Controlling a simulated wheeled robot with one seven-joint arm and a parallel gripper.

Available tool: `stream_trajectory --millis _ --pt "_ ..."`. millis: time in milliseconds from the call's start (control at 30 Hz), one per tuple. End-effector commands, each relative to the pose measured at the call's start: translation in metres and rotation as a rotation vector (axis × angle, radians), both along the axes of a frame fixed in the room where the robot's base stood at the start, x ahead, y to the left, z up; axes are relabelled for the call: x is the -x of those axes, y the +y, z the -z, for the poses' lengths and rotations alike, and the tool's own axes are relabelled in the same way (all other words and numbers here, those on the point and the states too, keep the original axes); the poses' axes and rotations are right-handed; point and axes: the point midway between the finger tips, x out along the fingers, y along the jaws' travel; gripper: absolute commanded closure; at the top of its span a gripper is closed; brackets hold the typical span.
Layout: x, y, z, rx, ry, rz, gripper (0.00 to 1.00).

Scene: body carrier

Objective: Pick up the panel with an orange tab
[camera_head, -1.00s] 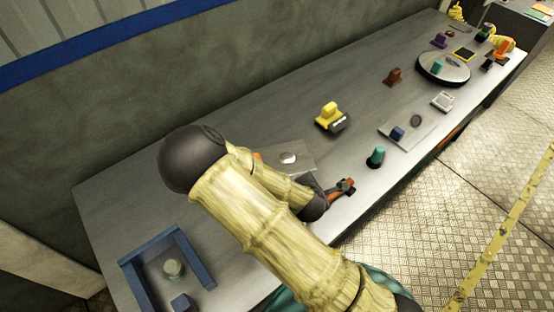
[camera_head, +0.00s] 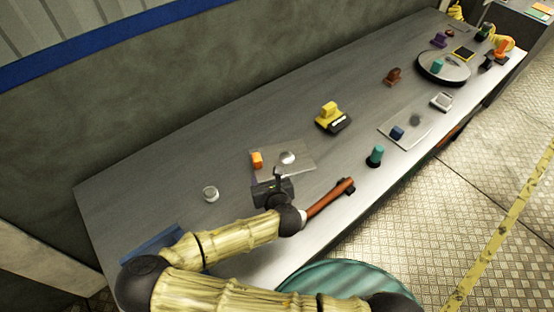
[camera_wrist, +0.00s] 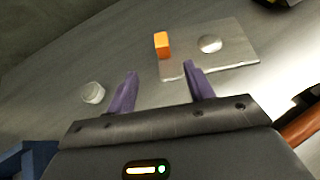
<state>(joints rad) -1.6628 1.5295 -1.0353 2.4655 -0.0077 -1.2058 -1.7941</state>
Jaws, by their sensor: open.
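The panel (camera_head: 301,155) is a flat grey plate lying on the long grey table, with an orange tab (camera_head: 257,160) at its left end and a round light knob (camera_head: 288,158) near its middle. The panel (camera_wrist: 239,44) also shows in the wrist view, with the orange tab (camera_wrist: 162,45) standing up at its left. My gripper (camera_head: 276,178) is just on the near side of the panel. In the wrist view my gripper (camera_wrist: 160,82) has its two purple fingers spread apart with nothing between them; the right fingertip is close to the panel's near edge.
A small round white-topped piece (camera_head: 210,194) stands left of the panel. A blue bracket (camera_head: 153,243) is partly hidden by my arm. A yellow piece (camera_head: 329,115), a teal peg (camera_head: 375,156) and a second panel (camera_head: 412,138) with a blue tab lie to the right.

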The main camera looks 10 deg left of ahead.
Motion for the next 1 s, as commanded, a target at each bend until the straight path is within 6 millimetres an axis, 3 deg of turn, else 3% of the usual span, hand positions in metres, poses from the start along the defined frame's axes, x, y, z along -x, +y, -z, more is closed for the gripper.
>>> stream_trajectory --millis 700,1000 --pt "-0.081 0.041 0.048 -0.001 0.003 0.001 0.47" --pt "-0.089 0.045 0.055 -0.001 0.001 0.002 0.47"
